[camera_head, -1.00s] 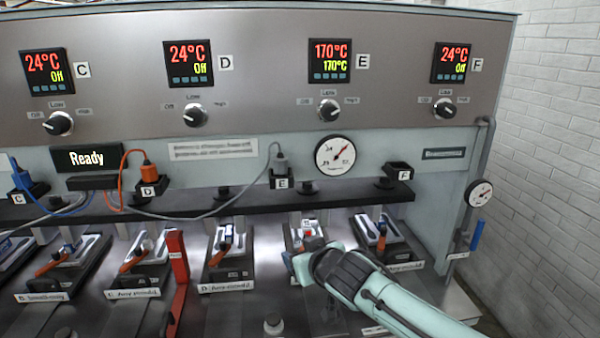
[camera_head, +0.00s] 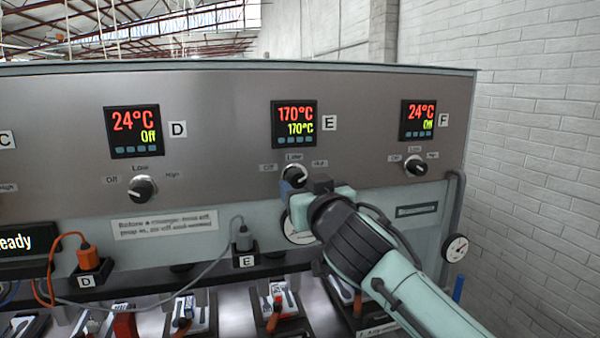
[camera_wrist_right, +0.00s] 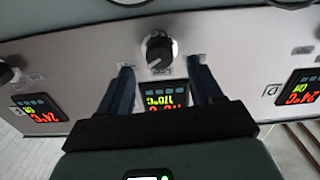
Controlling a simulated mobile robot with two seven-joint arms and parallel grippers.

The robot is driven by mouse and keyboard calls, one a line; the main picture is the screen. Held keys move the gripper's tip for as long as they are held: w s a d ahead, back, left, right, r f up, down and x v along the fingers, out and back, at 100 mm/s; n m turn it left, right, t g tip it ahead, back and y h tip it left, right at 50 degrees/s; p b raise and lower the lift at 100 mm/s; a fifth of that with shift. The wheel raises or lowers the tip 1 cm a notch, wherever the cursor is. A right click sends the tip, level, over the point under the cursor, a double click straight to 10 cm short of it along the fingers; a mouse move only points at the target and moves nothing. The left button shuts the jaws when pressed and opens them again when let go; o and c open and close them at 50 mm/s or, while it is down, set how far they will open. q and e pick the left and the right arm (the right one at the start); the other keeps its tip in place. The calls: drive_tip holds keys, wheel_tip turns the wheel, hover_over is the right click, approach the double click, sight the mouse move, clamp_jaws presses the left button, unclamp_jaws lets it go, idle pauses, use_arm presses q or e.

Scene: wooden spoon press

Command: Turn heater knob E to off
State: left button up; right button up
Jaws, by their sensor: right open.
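Heater knob E (camera_head: 294,174) is a black round knob with a light pointer mark, below the display of heater E (camera_head: 294,124), which reads 170°C over 170°C. My right gripper (camera_head: 306,190) is just below and in front of the knob and partly covers its lower right side. In the right wrist view, knob E (camera_wrist_right: 159,50) appears upside down, just beyond the two spread fingertips of my right gripper (camera_wrist_right: 160,75). The fingers are open and nothing is between them; I cannot tell whether they touch the knob. My left gripper is not in view.
Knob D (camera_head: 142,188) and knob F (camera_head: 415,166) sit on either side, below displays (camera_head: 133,131) reading 24°C Off. A round gauge (camera_head: 297,226) is partly hidden behind my right arm. Plug E (camera_head: 243,238) and its cable hang lower left. A brick wall (camera_head: 530,150) stands at right.

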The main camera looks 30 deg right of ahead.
sight(299, 180)
drive_tip(key=shift+p+x, duration=0.55)
drive_tip(key=shift+x, duration=1.35)
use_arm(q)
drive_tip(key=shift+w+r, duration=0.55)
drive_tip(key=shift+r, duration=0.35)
use_arm(e)
drive_tip(key=shift+s, duration=0.1)
drive_tip(key=c, duration=1.1)
drive_tip(key=shift+o, duration=0.2)
